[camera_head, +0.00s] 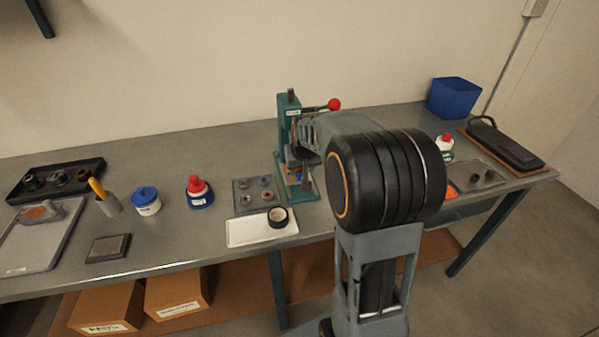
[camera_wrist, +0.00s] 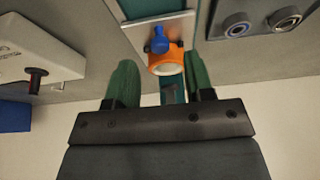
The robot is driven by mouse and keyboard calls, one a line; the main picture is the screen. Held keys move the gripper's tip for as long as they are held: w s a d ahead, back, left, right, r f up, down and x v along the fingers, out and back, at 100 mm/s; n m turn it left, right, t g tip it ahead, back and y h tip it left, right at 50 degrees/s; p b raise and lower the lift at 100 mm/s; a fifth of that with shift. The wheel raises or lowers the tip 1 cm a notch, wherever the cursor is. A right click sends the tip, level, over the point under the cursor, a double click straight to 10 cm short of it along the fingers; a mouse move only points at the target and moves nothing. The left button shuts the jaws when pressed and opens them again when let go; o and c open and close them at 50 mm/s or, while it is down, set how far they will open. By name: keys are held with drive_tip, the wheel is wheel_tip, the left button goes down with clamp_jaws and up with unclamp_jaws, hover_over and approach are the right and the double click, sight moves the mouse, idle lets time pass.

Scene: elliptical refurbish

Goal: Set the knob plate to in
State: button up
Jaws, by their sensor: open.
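A blue knob (camera_wrist: 159,40) shows at the top middle of the wrist view, beside an orange ring-shaped part (camera_wrist: 165,60) with a pale inside. The metal strip around the knob (camera_wrist: 158,12) looks like the knob plate; its in or out position cannot be told. In the head view, the teal press (camera_head: 284,120) with a red-ended lever (camera_head: 334,104) stands at the bench's middle; my arm partly hides it. My gripper (camera_wrist: 162,62) is open, its two green fingers apart on either side of the orange part in the picture. Contact is not visible.
A grey plate with round parts (camera_head: 242,197) and a white tray (camera_head: 248,232) with a black ring lie left of the press. A red-topped blue bottle (camera_head: 199,193) stands farther left. A white box with a dark knob (camera_wrist: 30,52) is left in the wrist view.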

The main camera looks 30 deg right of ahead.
sight(299, 173)
drive_tip(key=shift+x, duration=1.75)
clamp_jaws()
